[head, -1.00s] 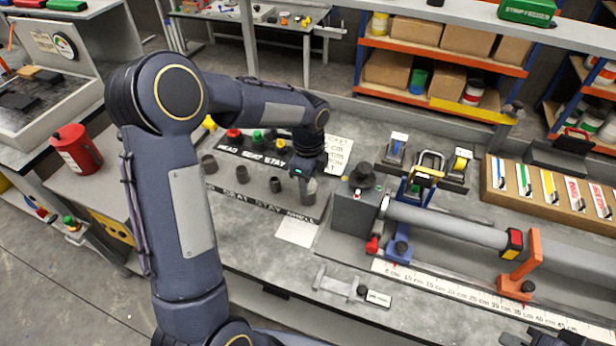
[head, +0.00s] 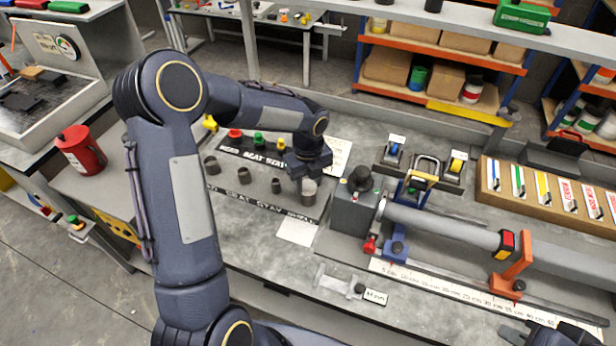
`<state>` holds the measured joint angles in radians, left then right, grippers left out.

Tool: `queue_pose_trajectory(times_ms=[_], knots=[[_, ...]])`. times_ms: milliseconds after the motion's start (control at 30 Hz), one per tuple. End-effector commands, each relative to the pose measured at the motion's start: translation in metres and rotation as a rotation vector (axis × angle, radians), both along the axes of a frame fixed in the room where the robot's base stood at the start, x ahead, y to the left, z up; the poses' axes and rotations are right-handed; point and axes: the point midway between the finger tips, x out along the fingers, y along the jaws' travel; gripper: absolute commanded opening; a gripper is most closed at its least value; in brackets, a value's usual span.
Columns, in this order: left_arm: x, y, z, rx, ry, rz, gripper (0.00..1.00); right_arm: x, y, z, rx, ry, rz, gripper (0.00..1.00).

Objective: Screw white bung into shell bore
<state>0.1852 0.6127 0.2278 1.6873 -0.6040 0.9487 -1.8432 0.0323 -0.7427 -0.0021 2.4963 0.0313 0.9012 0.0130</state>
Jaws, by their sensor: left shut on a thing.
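My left gripper (head: 309,176) points down at the right end of the row of grey cylinders, right over the shell (head: 309,194), a wider, lighter grey cylinder standing upright. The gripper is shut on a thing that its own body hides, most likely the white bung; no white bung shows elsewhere. The shell's bore is hidden under the gripper, so I cannot tell how deep the held thing sits. Part of my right gripper (head: 524,336) shows at the bottom right edge; its jaws are not clear.
Three darker grey cylinders stand left of the shell. Behind them are red (head: 235,134), green (head: 258,138) and yellow-topped bungs. A grey block (head: 352,207) with a long tube (head: 440,222) stands to the right. A white card (head: 297,231) lies in front.

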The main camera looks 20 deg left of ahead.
Motion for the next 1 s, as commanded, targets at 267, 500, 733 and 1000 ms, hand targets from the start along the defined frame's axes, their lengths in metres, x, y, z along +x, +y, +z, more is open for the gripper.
queue_pose_trajectory(times_ms=[267, 500, 733, 1000], knots=[[-0.001, -0.001, -0.001, -0.001, 0.003, -0.090, 0.17, 0.000, 0.000, 0.004, 0.000, 0.000, 0.000, 0.00], [-0.002, -0.001, 0.002, -0.004, 0.006, -0.205, 0.17, 0.000, 0.000, 0.016, 0.000, 0.000, 0.000, 0.00], [-0.001, -0.001, -0.001, -0.002, 0.004, -0.478, 0.17, 0.000, 0.000, 0.014, 0.000, 0.000, 0.000, 0.00], [-0.001, -0.001, -0.001, -0.002, 0.004, -0.493, 0.17, 0.000, 0.000, 0.014, 0.000, 0.000, 0.000, 0.00]])
